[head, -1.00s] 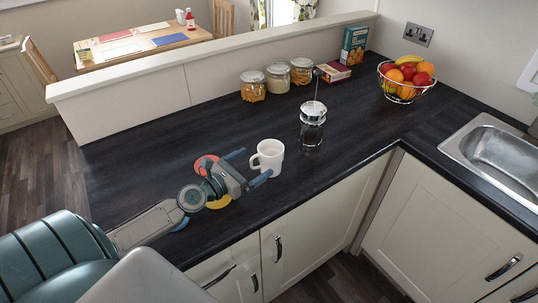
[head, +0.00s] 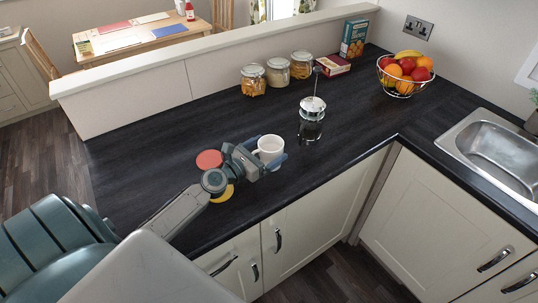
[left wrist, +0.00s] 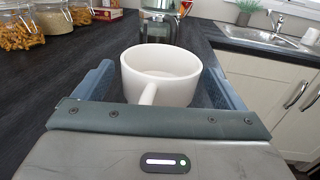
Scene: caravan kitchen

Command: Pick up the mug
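The white mug (head: 269,148) stands upright on the dark worktop. It also shows in the left wrist view (left wrist: 161,75), with its handle pointing back toward my gripper's palm. My left gripper (head: 269,157) is open around the mug, one finger on either side. In the left wrist view the left gripper (left wrist: 160,88) shows narrow gaps between the fingers and the mug's sides. The palm covers the mug's lower part there. My right gripper is not in view.
A French press (head: 311,120) stands just beyond the mug. A fruit bowl (head: 405,75) and sink (head: 495,155) are right. The worktop's front edge is close.

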